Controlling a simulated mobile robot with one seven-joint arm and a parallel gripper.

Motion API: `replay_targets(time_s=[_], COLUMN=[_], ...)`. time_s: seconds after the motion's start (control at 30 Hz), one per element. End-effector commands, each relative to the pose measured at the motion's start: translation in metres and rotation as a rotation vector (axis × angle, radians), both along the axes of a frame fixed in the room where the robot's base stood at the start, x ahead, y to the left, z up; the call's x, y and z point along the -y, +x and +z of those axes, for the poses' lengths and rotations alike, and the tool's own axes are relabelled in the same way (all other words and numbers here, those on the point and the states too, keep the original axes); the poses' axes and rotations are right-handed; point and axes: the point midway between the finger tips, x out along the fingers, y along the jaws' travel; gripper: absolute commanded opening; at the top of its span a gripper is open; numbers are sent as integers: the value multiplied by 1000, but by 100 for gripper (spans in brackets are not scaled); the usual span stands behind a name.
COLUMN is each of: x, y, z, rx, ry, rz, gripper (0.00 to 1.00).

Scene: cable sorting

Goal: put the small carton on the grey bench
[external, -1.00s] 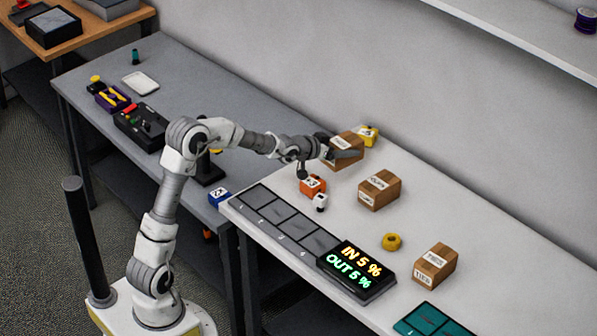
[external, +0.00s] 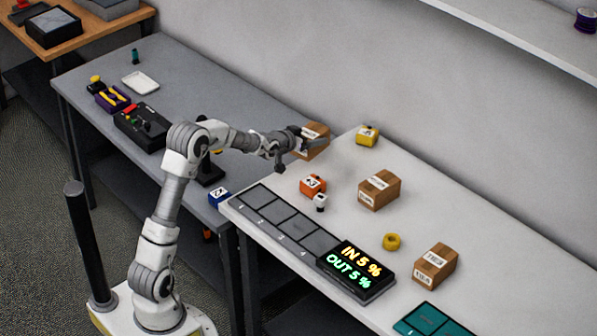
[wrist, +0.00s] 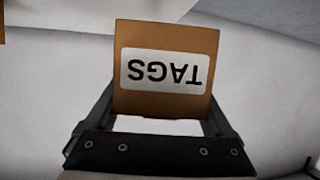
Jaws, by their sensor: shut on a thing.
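My gripper (external: 306,143) is shut on a small brown carton (external: 316,129). In the wrist view the carton (wrist: 165,45) sits between the two fingers, its white label reading TAGS upside down. In the external view the carton is at the back, around where the grey bench (external: 215,105) meets the white table (external: 345,165). It appears raised, but its exact height is hard to tell. The gripper partly hides it.
Two other brown cartons (external: 380,190) (external: 436,264) stand on the white table. A yellow block (external: 367,136), orange block (external: 312,185) and yellow ring (external: 391,242) are also there. The grey bench holds a black device (external: 142,126) and white tray (external: 140,82); its back right is clear.

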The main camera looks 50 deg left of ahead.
Motion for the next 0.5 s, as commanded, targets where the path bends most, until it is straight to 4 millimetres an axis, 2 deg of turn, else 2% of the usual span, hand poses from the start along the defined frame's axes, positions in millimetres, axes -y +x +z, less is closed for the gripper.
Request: replay_targets(time_s=[0.03,0.1,0.2,0.33,0.5], x=[-29,-63,-102,-138,-159], y=[-2,-6,-12,-21,-27], z=[-14,-25,-39,-52,-58], rx=[-1,0,-1,0,1], ry=[0,1,2,4,5], rz=[41,87,141,191,221], gripper=[24,24,24,24,24])
